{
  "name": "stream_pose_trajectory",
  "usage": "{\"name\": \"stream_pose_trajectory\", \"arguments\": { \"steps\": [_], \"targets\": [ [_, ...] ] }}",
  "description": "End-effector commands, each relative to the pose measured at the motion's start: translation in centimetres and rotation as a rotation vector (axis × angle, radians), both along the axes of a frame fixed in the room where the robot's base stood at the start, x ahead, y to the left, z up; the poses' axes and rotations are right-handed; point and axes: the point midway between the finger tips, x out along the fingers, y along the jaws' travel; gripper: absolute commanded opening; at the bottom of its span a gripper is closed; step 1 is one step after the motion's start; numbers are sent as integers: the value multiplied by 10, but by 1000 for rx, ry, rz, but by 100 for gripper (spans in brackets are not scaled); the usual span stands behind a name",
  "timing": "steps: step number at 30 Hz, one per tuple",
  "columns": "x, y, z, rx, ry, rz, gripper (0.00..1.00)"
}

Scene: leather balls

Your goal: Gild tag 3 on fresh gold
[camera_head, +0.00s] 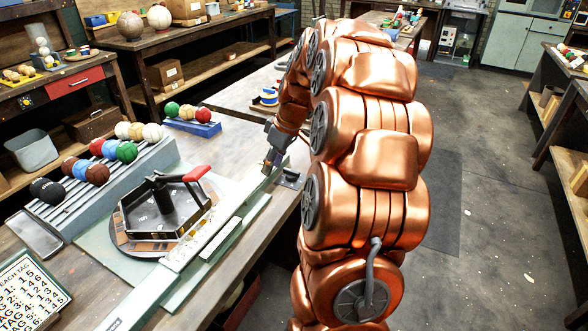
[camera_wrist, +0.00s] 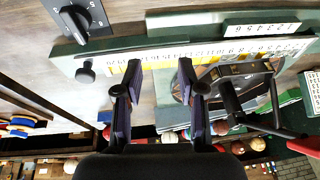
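My gripper (camera_head: 272,160) hangs over the far end of the pale green rail (camera_head: 165,282). In the wrist view its two fingers (camera_wrist: 158,75) are apart, with nothing between them. Their tips are near the rail's numbered strip (camera_wrist: 212,54), which has yellow patches; contact cannot be told. A black dial with digits (camera_wrist: 75,22) and a small dark knob (camera_wrist: 85,74) are left of the fingers. No tag is clearly identifiable.
A ribbed rack (camera_head: 100,190) holds several leather balls behind the press. A blue block with balls (camera_head: 192,126) and a grey tray (camera_head: 36,235) are on the bench. My copper arm hides the bench's right side.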

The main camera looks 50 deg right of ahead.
Motion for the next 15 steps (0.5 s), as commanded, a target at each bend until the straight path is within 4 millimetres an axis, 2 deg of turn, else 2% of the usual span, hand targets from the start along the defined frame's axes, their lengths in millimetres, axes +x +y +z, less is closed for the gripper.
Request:
{"name": "stream_pose_trajectory", "arguments": {
  "steps": [1,6,10,15],
  "targets": [
    [2,-27,-5,-9,-22,-10,40],
    [2,-86,-14,-44,-77,-8,40],
    [0,-109,-19,-61,-94,-5,40],
    [1,-116,-23,-68,-100,-4,40]
  ]
}}
